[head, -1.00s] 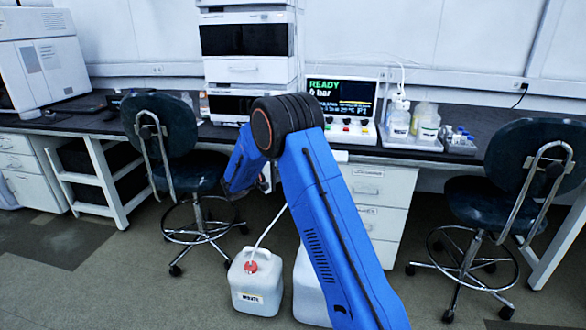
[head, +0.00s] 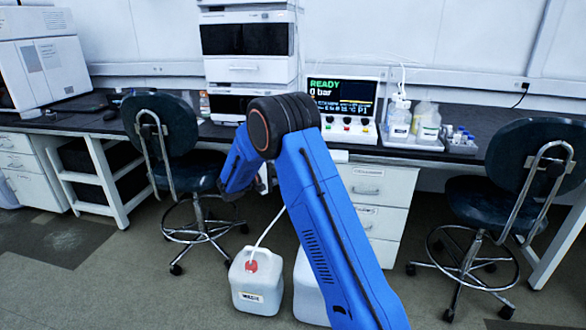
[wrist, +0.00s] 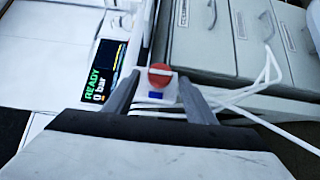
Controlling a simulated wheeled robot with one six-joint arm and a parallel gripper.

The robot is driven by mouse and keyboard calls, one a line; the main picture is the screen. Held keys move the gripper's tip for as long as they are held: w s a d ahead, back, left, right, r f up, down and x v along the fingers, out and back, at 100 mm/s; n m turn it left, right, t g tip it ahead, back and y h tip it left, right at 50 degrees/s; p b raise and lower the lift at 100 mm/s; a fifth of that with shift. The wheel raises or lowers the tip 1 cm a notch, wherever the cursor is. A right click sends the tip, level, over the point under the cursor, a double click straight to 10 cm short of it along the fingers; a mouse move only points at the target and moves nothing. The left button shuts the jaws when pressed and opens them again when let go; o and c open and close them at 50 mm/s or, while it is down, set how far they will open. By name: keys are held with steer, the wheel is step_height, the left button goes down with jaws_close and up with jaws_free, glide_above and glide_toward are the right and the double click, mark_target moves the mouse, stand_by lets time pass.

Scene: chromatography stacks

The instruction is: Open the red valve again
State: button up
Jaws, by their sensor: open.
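The red valve (wrist: 161,75) is a round red knob with a pale bar lying across it in the wrist view. It sits on a small white mount with a blue patch below. My gripper (wrist: 158,78) is open, with one finger at each side of the valve. I see gaps on both sides, and I cannot tell how far the fingertips are from it in depth. In the head view my blue arm hides the valve and the gripper's fingers. The console screen (head: 341,95) reads READY and 0 bar.
White tubes (wrist: 262,75) run beside the valve, close to the right finger. Drawers (head: 378,185) stand below the bench. A waste can (head: 257,285) and another container stand on the floor near my arm. Stools stand left (head: 165,145) and right (head: 530,170).

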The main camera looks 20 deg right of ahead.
steer(key=s+a, duration=0.3)
steer(key=a, duration=1.2)
steer(key=shift+a, duration=0.25)
steer(key=shift+f, duration=0.1)
steer(key=s+d+r+m+g+y, duration=0.1)
steer(key=s+d+r+y, duration=0.25)
steer(key=s, duration=0.45)
steer(key=s+d+r+g+y, duration=0.25)
steer(key=s+d, duration=0.25)
steer(key=s, duration=0.4)
steer(key=s+d+r+m+g+y, duration=0.1)
steer(key=s+d+r+y, duration=0.2)
steer(key=s, duration=0.5)
steer(key=s+a+t+y, duration=0.2)
steer(key=s+y, duration=0.1)
steer(key=s, duration=0.6)
steer(key=s+a+f+t+y, duration=0.1)
steer(key=s+t+y, duration=0.1)
steer(key=s, duration=0.7)
steer(key=s+a+f+t+y, duration=0.1)
steer(key=s+a+t+y, duration=0.1)
steer(key=s, duration=0.7)
steer(key=shift+a+f+y, duration=0.15)
steer(key=shift+a+y, duration=0.2)
steer(key=shift+y, duration=0.55)
